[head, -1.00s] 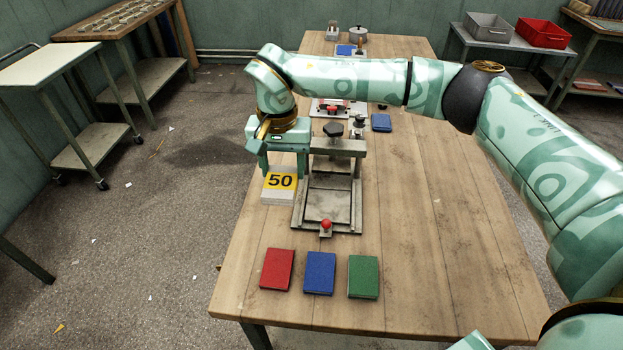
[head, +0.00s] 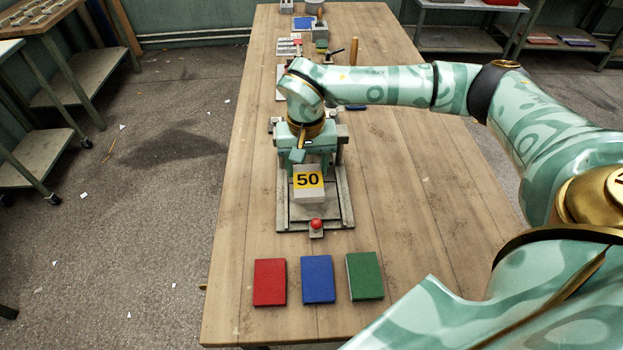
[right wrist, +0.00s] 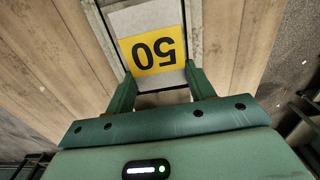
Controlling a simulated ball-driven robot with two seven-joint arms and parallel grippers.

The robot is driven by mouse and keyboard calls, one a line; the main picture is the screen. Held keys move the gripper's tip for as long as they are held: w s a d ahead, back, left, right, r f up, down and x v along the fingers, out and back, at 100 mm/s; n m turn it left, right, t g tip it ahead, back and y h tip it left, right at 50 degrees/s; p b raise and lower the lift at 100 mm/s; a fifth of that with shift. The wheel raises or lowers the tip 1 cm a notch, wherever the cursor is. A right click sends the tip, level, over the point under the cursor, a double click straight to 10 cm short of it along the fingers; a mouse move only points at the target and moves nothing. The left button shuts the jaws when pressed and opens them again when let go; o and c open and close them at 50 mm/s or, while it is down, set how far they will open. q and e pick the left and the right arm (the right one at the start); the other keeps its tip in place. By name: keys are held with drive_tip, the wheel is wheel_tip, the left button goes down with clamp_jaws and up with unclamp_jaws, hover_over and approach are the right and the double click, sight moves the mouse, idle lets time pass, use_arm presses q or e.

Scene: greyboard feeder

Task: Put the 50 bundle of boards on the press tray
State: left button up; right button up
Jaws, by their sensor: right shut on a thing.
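The 50 bundle of boards (head: 309,196) is a pale grey stack with a yellow band marked 50. My right gripper (head: 311,166) is shut on its far end, and the right wrist view shows the bundle (right wrist: 153,18) between the two fingers (right wrist: 160,88). The bundle is over the press tray (head: 330,212), a grey metal plate with side rails and a red knob (head: 316,223) at its near edge. I cannot tell whether the bundle touches the tray. The gripper and arm hide much of the press behind. My left gripper is not in view.
Red (head: 270,282), blue (head: 318,279) and green (head: 364,276) board stacks lie in a row on the wooden table (head: 420,215), nearer than the press. More fixtures stand farther along the table. The table right of the press is clear.

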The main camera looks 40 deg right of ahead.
sight(313, 180)
drive_tip(key=shift+s+d+f, duration=0.25)
drive_tip(key=shift+d+f, duration=0.15)
drive_tip(key=shift+f, duration=0.2)
wheel_tip(313, 180, down, 4)
drive_tip(key=shift+s+d+r+b, duration=0.15)
drive_tip(key=shift+r+b, duration=0.1)
drive_tip(key=shift+b, duration=0.6)
drive_tip(key=shift+r, duration=0.15)
drive_tip(key=o, duration=1)
drive_tip(key=shift+f, duration=0.2)
wheel_tip(313, 180, up, 13)
drive_tip(key=p, duration=0.4)
drive_tip(key=shift+f, duration=0.2)
